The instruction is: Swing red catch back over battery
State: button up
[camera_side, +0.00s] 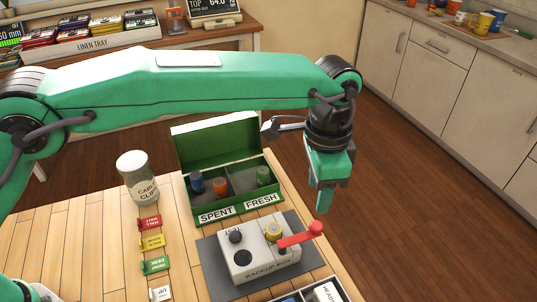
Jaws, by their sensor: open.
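The backup box (240,261) is a light grey case on a dark grey mat (216,283) at the table's right side. A yellow round part, which looks like the battery (273,231), stands in its top. The red catch (300,238) extends from beside the battery toward the right, its round knob (316,228) out past the box's edge. The catch does not lie over the battery. My gripper (319,205) hangs above and to the right of the knob, pointing down, open and empty, apart from the catch.
A green open-lidded box (222,139) labelled SPENT and FRESH stands behind, holding several coloured cells. A jar labelled cable clips (139,180) and coloured tags (152,242) lie left. A compartmented tray (290,299) sits at the front edge.

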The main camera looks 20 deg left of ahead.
aim_at(317, 225)
jog(key=shift+s+d+f, duration=0.15)
jog(key=shift+d+f, duration=0.15)
jog(key=shift+d, duration=0.15)
jog(key=shift+f, duration=0.2)
jog(key=shift+f, duration=3.75)
grip_shut()
